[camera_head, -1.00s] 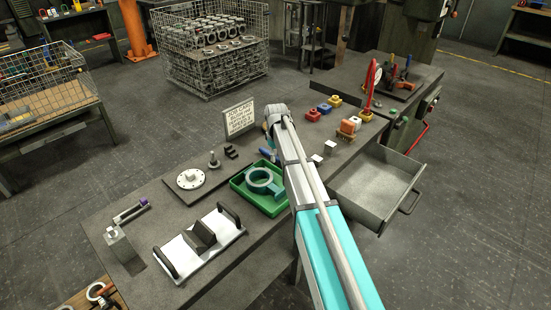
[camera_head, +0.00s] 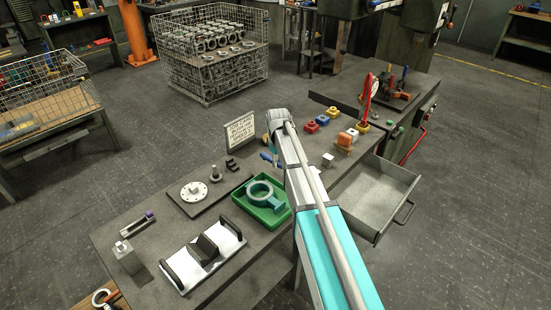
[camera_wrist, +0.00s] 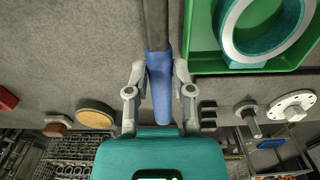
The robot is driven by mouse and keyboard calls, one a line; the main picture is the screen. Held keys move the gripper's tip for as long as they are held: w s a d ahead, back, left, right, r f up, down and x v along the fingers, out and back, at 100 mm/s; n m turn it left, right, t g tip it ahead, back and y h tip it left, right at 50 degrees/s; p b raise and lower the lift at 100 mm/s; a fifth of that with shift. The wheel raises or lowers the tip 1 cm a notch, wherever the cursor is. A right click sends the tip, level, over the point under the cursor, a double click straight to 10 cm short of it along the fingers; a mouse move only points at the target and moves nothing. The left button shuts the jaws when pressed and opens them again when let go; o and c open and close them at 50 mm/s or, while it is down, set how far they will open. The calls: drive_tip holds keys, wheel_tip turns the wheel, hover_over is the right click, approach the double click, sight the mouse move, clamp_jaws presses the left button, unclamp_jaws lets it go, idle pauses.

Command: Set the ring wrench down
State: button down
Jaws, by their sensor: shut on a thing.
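The ring wrench (camera_wrist: 158,88) shows in the wrist view as a blue handle part with a dark shaft running up out of the frame. Its ring end is out of that view. My gripper (camera_wrist: 160,72) is shut on the blue part, one finger on each side. In the head view a bit of the blue handle (camera_head: 267,158) sticks out left of my arm, low over the bench (camera_head: 160,262); my arm hides the rest. I cannot tell whether the wrench touches the bench.
Close to the wrench is a green tray (camera_head: 240,203) holding a teal ring-shaped casting (camera_head: 262,194). A sign (camera_head: 240,132) stands behind, and dark small blocks (camera_head: 232,165) and a flanged disc (camera_head: 194,191) lie left. An open drawer (camera_head: 375,195) juts out right.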

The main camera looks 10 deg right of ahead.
drive_tip(key=s+r+p, duration=0.5)
drive_tip(key=s+r, duration=0.1)
drive_tip(key=s, duration=0.5)
drive_tip(key=shift+d+r+p, duration=0.25)
drive_tip(key=shift+d+p, duration=0.05)
drive_tip(key=shift+d, duration=0.1)
idle(0.4)
